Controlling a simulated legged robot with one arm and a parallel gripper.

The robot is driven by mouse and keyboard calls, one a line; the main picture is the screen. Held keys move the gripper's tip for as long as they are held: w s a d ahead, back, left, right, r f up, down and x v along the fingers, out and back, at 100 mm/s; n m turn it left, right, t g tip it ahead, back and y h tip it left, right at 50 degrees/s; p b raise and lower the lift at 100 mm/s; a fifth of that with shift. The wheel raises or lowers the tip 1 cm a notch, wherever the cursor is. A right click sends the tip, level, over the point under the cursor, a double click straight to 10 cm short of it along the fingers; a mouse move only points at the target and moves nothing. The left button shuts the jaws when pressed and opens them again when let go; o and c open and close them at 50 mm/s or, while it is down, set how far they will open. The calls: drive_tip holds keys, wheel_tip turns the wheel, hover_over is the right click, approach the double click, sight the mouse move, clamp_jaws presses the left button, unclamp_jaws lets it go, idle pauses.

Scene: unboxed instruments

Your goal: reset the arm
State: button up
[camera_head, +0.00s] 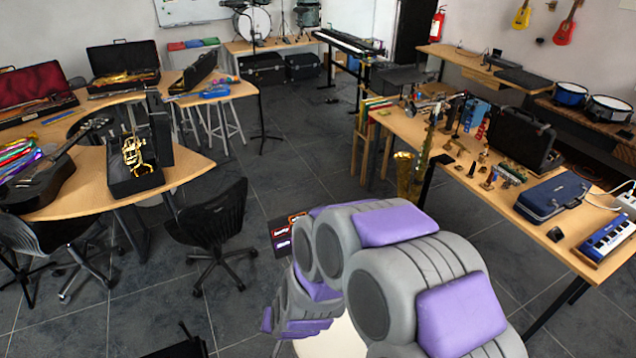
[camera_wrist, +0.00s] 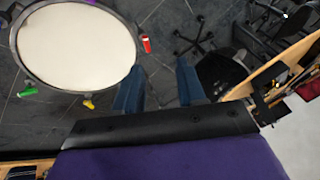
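My arm (camera_head: 405,270), grey with purple pads, rises at the lower middle of the head view. Its far end is hidden behind its own links there. In the wrist view my gripper (camera_wrist: 160,84) shows two blue fingers set well apart. Nothing is between them, and the dark floor shows through the gap. No object touches the fingers.
A white round top (camera_wrist: 75,45) with coloured pieces at its rim lies left of the fingers. A black office chair (camera_head: 212,228) stands left of my arm. A curved table (camera_head: 75,190) is at left; an instrument table (camera_head: 470,170) is at right. Floor between is mostly clear.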

drive_tip(key=s+d+r+g+h+b, duration=0.1)
drive_tip(key=s+d+r+g+b, duration=0.1)
drive_tip(key=s+d+r, duration=0.2)
drive_tip(key=s+d+r+g+h+b, duration=0.1)
drive_tip(key=s+d+r, duration=0.4)
drive_tip(key=s+d, duration=0.6)
drive_tip(key=s+d+r+n+g+h+b, duration=0.1)
drive_tip(key=s+d+r+b, duration=0.3)
drive_tip(key=s+d, duration=0.4)
drive_tip(key=shift+d+r+g, duration=0.3)
drive_tip(key=shift+r+g, duration=0.45)
drive_tip(key=shift+g, duration=0.05)
